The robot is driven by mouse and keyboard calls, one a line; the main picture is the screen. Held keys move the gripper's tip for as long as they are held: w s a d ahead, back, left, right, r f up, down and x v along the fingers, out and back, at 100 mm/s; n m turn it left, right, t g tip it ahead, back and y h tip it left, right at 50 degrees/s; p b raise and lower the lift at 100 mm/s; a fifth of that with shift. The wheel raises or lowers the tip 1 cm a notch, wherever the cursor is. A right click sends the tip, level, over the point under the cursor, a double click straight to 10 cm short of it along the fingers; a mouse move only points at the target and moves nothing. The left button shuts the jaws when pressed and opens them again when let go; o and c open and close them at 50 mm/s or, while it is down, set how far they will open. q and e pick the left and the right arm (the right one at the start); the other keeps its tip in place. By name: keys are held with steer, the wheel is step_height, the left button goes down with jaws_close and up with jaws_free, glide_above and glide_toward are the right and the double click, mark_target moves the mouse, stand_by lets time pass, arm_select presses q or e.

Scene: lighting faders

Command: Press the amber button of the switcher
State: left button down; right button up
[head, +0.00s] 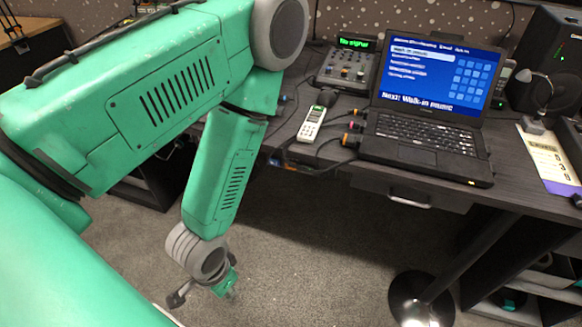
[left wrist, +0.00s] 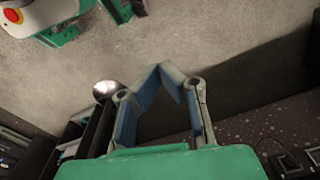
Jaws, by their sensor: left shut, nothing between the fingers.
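The switcher (head: 345,68) appears to be the dark console at the back of the desk, left of the laptop, with a lit green "No signal" display above small controls. Its amber button is too small to make out. My left gripper (head: 228,285) hangs low over the carpet, in front of and well below the desk, apart from the switcher. In the left wrist view its two blue-padded fingers (left wrist: 160,68) meet at the tips with nothing between them. My right gripper is not in view.
A laptop (head: 430,135) stands open on the desk (head: 340,168). A white handheld device (head: 312,122) and cable plugs (head: 352,126) lie left of it. A speaker (head: 548,60) and a paper sheet (head: 548,158) are at the right. A round metal base (head: 420,300) stands on the carpet.

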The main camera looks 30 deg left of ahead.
mark_target(291, 166)
arm_select(q)
steer(key=shift+w, duration=0.1)
stand_by(0.3)
steer(key=w+a+r+m+t+h+b, duration=0.1)
steer(key=w+m+t+b, duration=0.4)
steer(key=w+m, duration=0.5)
steer(key=w+a+r+m+t+h+b, duration=0.2)
steer(key=w+m+t+b, duration=0.3)
steer(key=w+m+b, duration=0.4)
steer(key=w+m+h, duration=0.1)
steer(key=w, duration=0.4)
steer(key=shift+a+r, duration=0.2)
steer(key=shift+a, duration=0.2)
steer(key=shift+w, duration=0.2)
steer(key=w+a, duration=0.2)
steer(key=w, duration=0.6)
steer(key=shift+w, duration=0.15)
steer(key=shift+w, duration=0.15)
